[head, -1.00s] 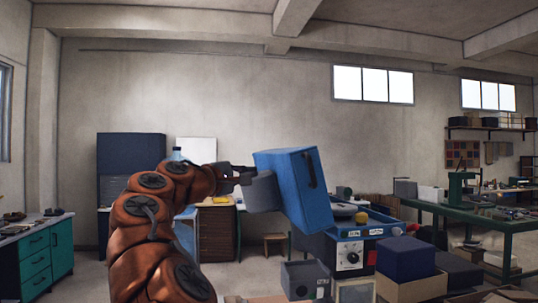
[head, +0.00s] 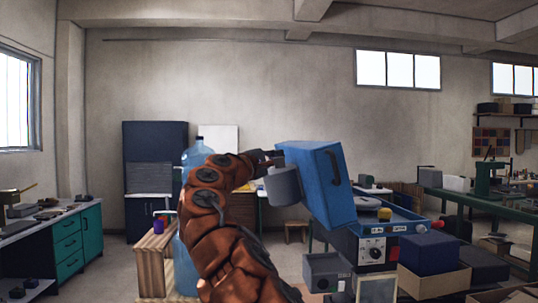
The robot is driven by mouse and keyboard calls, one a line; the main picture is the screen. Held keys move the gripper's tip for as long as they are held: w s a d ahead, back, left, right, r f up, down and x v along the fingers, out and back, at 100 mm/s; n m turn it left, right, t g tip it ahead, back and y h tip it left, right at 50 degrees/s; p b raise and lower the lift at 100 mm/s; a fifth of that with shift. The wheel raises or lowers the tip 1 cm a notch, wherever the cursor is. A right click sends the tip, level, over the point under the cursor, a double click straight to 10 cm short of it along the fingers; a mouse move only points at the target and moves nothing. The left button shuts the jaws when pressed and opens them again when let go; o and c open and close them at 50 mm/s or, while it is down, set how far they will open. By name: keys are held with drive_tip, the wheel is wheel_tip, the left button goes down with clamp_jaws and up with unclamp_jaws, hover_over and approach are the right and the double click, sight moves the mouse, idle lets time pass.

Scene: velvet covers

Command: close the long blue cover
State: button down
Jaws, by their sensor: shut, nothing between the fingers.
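The long blue cover (head: 318,187) is tilted up, standing open over a blue machine (head: 377,243) with a knob and labels on its front. A dark handle runs along the cover's right face, and a grey rounded part (head: 282,186) sits at its left side. My gripper (head: 275,157) is at the upper left edge of the cover, beside or just behind it. Its fingers are small and partly hidden there, and I cannot tell whether they touch the cover. It looks shut and holds nothing visible.
A wooden crate (head: 155,262) and a large water bottle (head: 187,255) stand left of my arm. A green workbench (head: 480,207) is at the right.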

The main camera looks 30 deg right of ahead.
sight(300, 148)
drive_tip(key=shift+s+d+r+p, duration=0.1)
drive_tip(key=shift+s+d+r, duration=0.1)
drive_tip(key=shift+d, duration=0.6)
drive_tip(key=shift+s+d+r+p, duration=0.15)
drive_tip(key=shift+d+r, duration=0.1)
drive_tip(key=shift+d, duration=0.6)
drive_tip(key=shift+s+d+r+p, duration=0.1)
drive_tip(key=shift+s+d+r, duration=0.1)
drive_tip(key=shift+d, duration=0.6)
drive_tip(key=shift+s+d+r, duration=0.1)
drive_tip(key=shift+d+r, duration=0.05)
